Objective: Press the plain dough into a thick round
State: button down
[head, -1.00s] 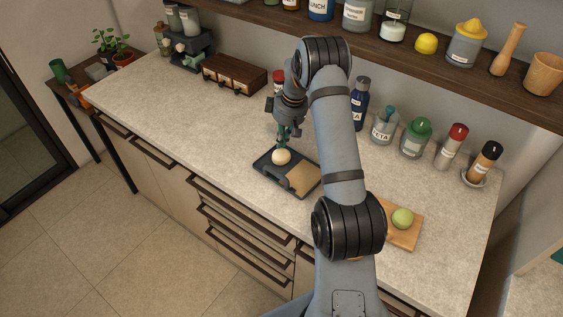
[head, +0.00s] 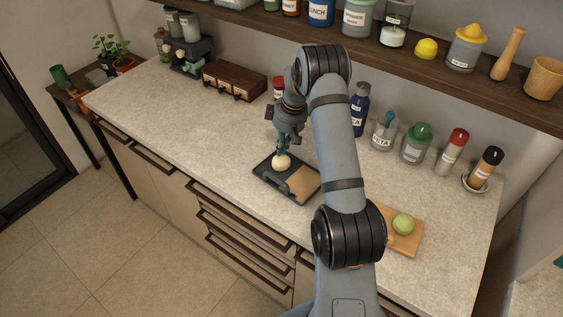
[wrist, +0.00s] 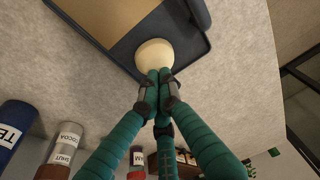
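The plain dough (head: 281,163) is a pale, rounded ball on the left part of a dark tray (head: 263,175). It also shows in the wrist view (wrist: 155,55), near the tray's edge. My gripper (head: 283,150) points down right over the dough. In the wrist view its teal fingers (wrist: 158,83) are drawn together, with the tips at the dough's near side. They seem to touch it, but the contact itself is hard to see. The fingers are not around the dough.
A tan panel (head: 292,183) fills the tray's right part. A green ball (head: 403,225) sits on a wooden board (head: 413,241) at the right. Bottles and jars, including a green-lidded jar (head: 416,145), line the wall. The counter left of the tray is clear.

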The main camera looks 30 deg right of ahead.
jog(key=shift+f+b, duration=0.7)
jog(key=shift+f, duration=0.05)
dwell(1.2)
jog(key=shift+r, duration=0.1)
notch_tip(320, 180, up, 9)
jog(key=p, duration=0.6)
dwell(0.4)
jog(key=b, duration=0.6)
send_over(281, 161)
jog(key=shift+s+f, duration=0.1)
jog(key=shift+f, duration=4.35)
